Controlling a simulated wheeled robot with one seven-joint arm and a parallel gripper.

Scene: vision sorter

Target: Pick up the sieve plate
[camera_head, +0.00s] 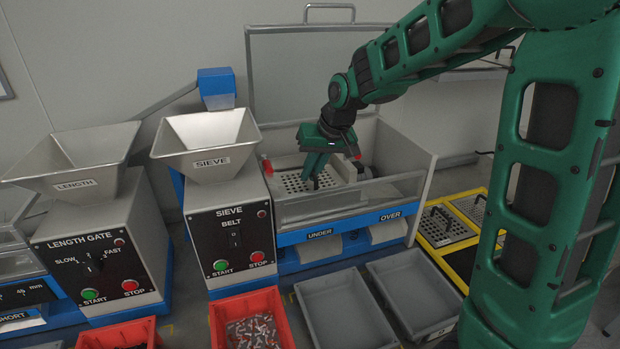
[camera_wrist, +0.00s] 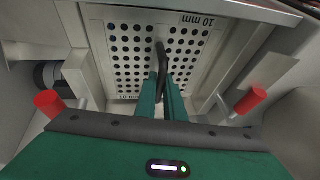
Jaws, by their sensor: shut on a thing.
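The sieve plate (camera_wrist: 125,50) is a pale metal plate with rows of round holes, marked "10 mm". It lies inside the sieve machine's box, and part of it shows in the head view (camera_head: 293,182). A dark handle (camera_wrist: 166,58) stands up along its middle. My gripper (camera_wrist: 168,84) is shut on this handle, with its green fingers on either side. In the head view my gripper (camera_head: 316,172) reaches down into the box from above. My fingers hide part of the plate. Whether the plate is raised off its seat, I cannot tell.
The box has a clear front wall (camera_head: 345,198) and a raised lid (camera_head: 300,75) behind. Red-tipped clamps (camera_wrist: 47,102) stand on both sides of the plate. A yellow rack (camera_head: 462,216) with other perforated plates is at right. Grey bins (camera_head: 340,305) stand in front.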

